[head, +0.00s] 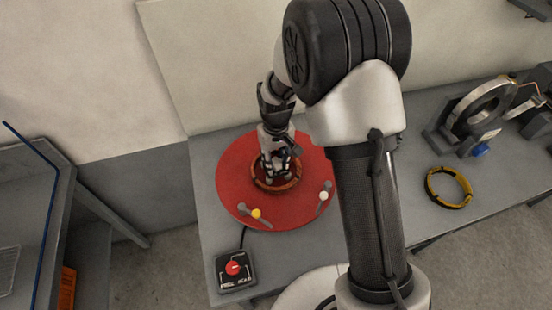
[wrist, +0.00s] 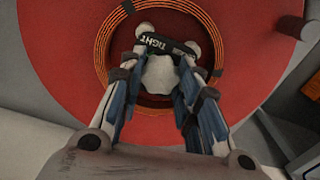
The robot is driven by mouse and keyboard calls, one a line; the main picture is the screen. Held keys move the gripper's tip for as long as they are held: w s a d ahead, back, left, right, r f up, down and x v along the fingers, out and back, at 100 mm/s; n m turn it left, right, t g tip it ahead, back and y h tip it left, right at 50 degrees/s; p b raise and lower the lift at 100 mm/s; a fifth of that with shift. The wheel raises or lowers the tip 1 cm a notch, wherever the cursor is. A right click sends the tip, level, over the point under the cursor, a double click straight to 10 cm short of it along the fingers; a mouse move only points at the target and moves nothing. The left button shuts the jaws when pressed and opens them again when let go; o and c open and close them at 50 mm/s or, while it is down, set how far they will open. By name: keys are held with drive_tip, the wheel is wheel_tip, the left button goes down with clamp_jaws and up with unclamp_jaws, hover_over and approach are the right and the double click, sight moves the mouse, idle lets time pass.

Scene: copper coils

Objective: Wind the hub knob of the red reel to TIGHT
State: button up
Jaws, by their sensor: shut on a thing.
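The red reel (head: 235,177) lies flat on the grey bench at the centre left of the head view, and its red disc fills much of the wrist view (wrist: 60,60). A ring of copper windings (wrist: 102,30) circles its hub. My gripper (head: 277,172) is over the hub, pointing down. In the wrist view, my gripper (wrist: 160,85) has its blue-padded fingers on either side of the pale hub knob (wrist: 159,76) and is shut on it. A black label reading TIGHT (wrist: 152,43) shows just beyond the knob. The knob's pointer, if any, is hidden.
Two small levers, one yellow-tipped (head: 256,213) and one white-tipped (head: 323,196), stand near the reel's front edge. A control box with a red button (head: 233,268) sits at the front left. A yellow-black ring (head: 447,187) and a coil stand (head: 484,112) are on the right.

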drive_tip(key=m, duration=0.4)
drive_tip(key=shift+m, duration=0.3)
drive_tip(key=m, duration=0.3)
drive_tip(key=shift+m+p, duration=0.35)
drive_tip(key=shift+m, duration=0.05)
drive_tip(key=m, duration=0.3)
drive_tip(key=shift+a+m, duration=0.1)
drive_tip(key=shift+m, duration=2)
drive_tip(key=o, duration=1.1)
drive_tip(key=shift+c, duration=0.2)
